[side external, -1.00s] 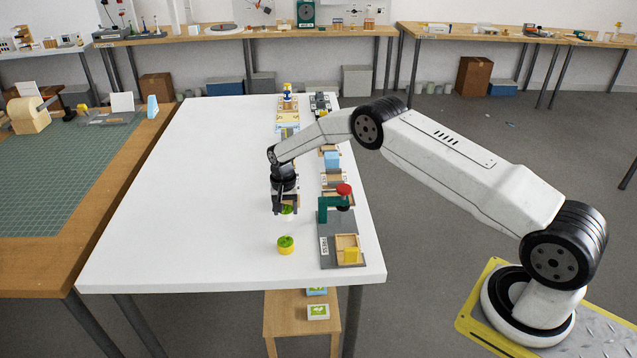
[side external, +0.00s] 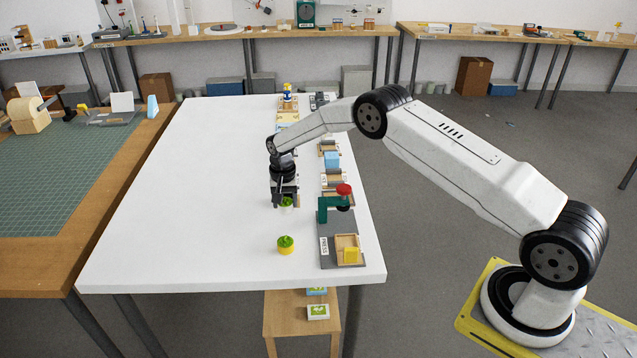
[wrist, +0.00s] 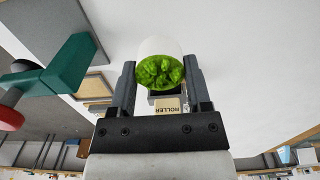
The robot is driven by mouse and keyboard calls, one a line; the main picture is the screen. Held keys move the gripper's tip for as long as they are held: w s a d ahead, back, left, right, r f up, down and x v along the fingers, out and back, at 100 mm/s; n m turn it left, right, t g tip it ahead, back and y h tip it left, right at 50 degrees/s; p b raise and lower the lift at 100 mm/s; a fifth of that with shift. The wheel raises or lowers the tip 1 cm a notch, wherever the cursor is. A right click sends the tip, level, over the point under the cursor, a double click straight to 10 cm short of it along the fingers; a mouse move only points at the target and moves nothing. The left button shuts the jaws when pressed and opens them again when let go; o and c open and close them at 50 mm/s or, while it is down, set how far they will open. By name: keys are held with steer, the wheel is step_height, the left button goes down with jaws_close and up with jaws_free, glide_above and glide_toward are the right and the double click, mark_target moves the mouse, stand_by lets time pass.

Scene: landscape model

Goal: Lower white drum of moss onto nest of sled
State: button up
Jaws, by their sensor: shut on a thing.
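My gripper (side external: 286,203) is shut on the white drum of moss (side external: 287,208), above the white table. In the wrist view the drum (wrist: 150,45) sits between both fingers (wrist: 160,75), its green moss top facing the camera. The surface straight under the drum is hidden. A wooden tray with raised edges (side external: 342,241), which looks like the sled, lies on the grey press base to the right and nearer the front edge. A yellow block (side external: 351,255) stands at its front. The tray's nest is too small to make out. The drum is apart from the tray.
A yellow drum of moss (side external: 286,246) stands on the table in front of my gripper. The green press frame (side external: 322,209) with a red knob (side external: 344,189) rises behind the tray. Several stations line the table's right side behind it. The table's left is clear.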

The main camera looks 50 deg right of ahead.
steer(key=shift+r, duration=0.55)
steer(key=r, duration=0.5)
steer(key=shift+s+d, duration=0.2)
steer(key=shift+s, duration=0.1)
steer(key=s+d+m, duration=0.3)
steer(key=s, duration=0.5)
steer(key=m, duration=0.3)
glide_above(347, 243)
steer(key=f, duration=0.1)
steer(key=shift+f, duration=2.15)
steer(key=shift+f, duration=0.25)
steer(key=shift+f, duration=2.05)
steer(key=shift+f, duration=0.1)
